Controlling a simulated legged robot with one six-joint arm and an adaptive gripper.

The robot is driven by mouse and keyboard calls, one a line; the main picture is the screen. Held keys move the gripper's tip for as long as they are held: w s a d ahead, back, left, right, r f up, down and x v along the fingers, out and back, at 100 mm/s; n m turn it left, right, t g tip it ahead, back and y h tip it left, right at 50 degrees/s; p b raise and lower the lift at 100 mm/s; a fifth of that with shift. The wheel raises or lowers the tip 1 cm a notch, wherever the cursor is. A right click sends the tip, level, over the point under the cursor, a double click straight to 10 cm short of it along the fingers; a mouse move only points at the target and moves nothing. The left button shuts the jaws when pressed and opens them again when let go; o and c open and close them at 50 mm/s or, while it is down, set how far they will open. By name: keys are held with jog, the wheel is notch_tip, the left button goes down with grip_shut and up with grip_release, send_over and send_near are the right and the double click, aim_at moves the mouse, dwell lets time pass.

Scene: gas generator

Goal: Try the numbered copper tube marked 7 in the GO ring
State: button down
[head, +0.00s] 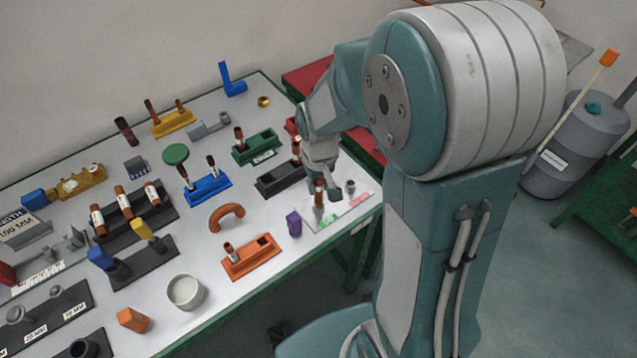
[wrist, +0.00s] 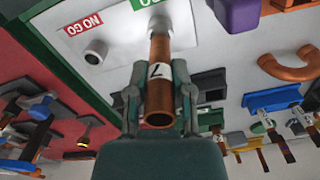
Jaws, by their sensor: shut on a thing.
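My gripper (head: 322,180) is shut on a copper tube (head: 319,194) above the white gauge plate (head: 318,227) at the table's front right corner. In the wrist view the gripper (wrist: 159,100) grips the tube (wrist: 160,52), whose white band reads 7. The tube's far end meets the grey GO ring (wrist: 158,22), beside the green GO label (wrist: 150,3). I cannot tell whether the end is inside the ring or only in front of it. The NO GO ring (wrist: 96,52) stands empty by its red label (wrist: 84,22); it also shows in the head view (head: 351,187).
A purple block (head: 293,223) stands left of the plate. An orange holder (head: 248,262), a black holder (head: 278,182), a blue holder (head: 207,190) and a brown curved pipe (head: 226,214) lie farther left. The table edge is close in front of the plate.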

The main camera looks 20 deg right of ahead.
jog(key=shift+f, duration=1.45)
dwell(0.5)
jog(key=shift+r, duration=1.55)
jog(key=shift+r, duration=2)
